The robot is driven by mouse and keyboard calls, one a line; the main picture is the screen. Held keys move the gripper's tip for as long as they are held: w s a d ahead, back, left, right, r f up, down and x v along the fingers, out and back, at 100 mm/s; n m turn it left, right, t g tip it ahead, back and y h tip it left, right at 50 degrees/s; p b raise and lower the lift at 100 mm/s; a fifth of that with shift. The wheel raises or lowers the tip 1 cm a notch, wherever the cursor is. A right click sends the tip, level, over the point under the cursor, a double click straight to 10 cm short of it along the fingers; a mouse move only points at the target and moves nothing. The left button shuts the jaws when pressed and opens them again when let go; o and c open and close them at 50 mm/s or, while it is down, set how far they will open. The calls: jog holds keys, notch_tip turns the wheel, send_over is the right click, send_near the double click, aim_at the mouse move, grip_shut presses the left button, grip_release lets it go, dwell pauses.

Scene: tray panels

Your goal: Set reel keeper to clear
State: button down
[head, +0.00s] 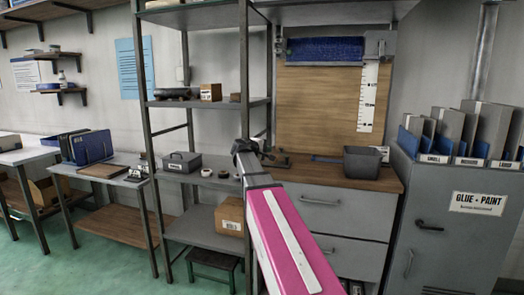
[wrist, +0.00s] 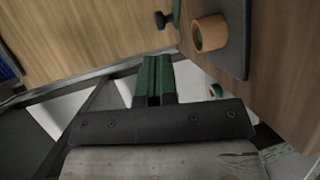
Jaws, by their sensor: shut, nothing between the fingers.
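My gripper (head: 246,148) is in front of the left end of the wooden bench in the head view. In the wrist view its two green fingers (wrist: 156,64) are closed together and hold nothing. Ahead and right of them, a dark plate (wrist: 232,60) lies on the wood, with a tan round knob (wrist: 210,34) on it. A small black knob (wrist: 162,20) beside a green part is near the top. The fingers are apart from these parts. The dark fitting (head: 280,160) also shows at the bench's left end. No label tells which part is the reel keeper or its setting.
The metal shelf rack (head: 188,104) stands close left of my gripper. A grey bin (head: 362,160) sits on the bench (head: 330,176). A blue roll (head: 325,50) hangs above the wooden backboard. A grey cabinet (head: 440,215) with folders is at the right.

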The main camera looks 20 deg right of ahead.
aim_at(280, 149)
jog(key=x, duration=0.7)
jog(key=shift+w+d, duration=0.1)
jog(key=shift+d, duration=0.1)
jog(key=shift+w+d, duration=0.2)
jog(key=shift+d, duration=0.1)
jog(key=shift+a, duration=0.1)
